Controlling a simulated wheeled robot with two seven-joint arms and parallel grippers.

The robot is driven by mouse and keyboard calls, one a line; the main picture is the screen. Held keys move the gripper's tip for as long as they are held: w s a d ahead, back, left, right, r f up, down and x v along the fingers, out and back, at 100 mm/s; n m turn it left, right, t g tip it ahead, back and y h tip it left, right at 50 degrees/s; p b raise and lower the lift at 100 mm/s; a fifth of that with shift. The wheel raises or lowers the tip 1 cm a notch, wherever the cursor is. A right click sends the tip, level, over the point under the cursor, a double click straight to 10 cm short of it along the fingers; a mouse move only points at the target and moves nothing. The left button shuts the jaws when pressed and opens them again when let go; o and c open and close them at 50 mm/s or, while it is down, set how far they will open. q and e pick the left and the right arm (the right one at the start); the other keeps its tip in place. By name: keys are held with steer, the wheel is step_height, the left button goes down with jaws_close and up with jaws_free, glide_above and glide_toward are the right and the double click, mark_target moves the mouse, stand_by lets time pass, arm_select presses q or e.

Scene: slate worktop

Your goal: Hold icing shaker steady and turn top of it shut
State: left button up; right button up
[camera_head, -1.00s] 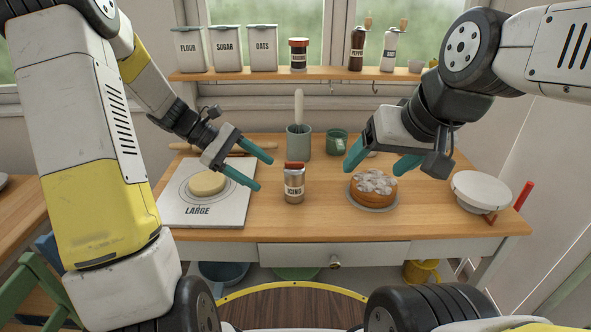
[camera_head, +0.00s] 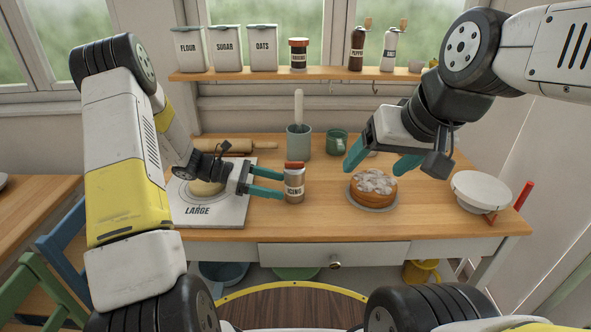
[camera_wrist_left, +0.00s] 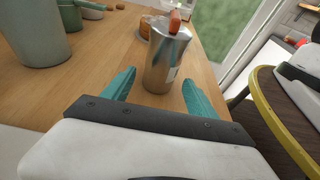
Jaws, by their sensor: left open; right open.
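The icing shaker (camera_head: 294,184) is a metal can with an "ICING" label and an orange-red top (camera_head: 294,165). It stands upright on the worktop, and it also shows in the left wrist view (camera_wrist_left: 164,62). My left gripper (camera_head: 282,184) is open, low beside the shaker on its left, fingers pointing at it. In the left wrist view the shaker stands ahead, between the lines of the two teal fingers, which are not closed on it. My right gripper (camera_head: 380,160) is open and empty above the cake, to the right of the shaker.
A cake (camera_head: 373,188) with white topping sits right of the shaker. A board marked "LARGE" (camera_head: 210,218) with dough lies under my left gripper's arm. A utensil crock (camera_head: 299,143) and a green mug (camera_head: 337,142) stand behind.

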arm_select(q)
steer(key=shift+x, duration=2.45)
steer(key=c, duration=0.8)
steer(key=shift+c, duration=0.2)
arm_select(e)
steer(key=shift+c, duration=0.7)
steer(key=w+a+r+g, duration=0.2)
steer(key=w+r, duration=0.1)
steer(key=w, duration=0.4)
steer(key=g+h, duration=0.2)
steer(key=g, duration=0.2)
glide_above(294, 162)
step_height(294, 162, down, 5)
steer(key=shift+m, duration=0.3)
step_height(294, 162, down, 11)
steer(key=shift+f, duration=0.1)
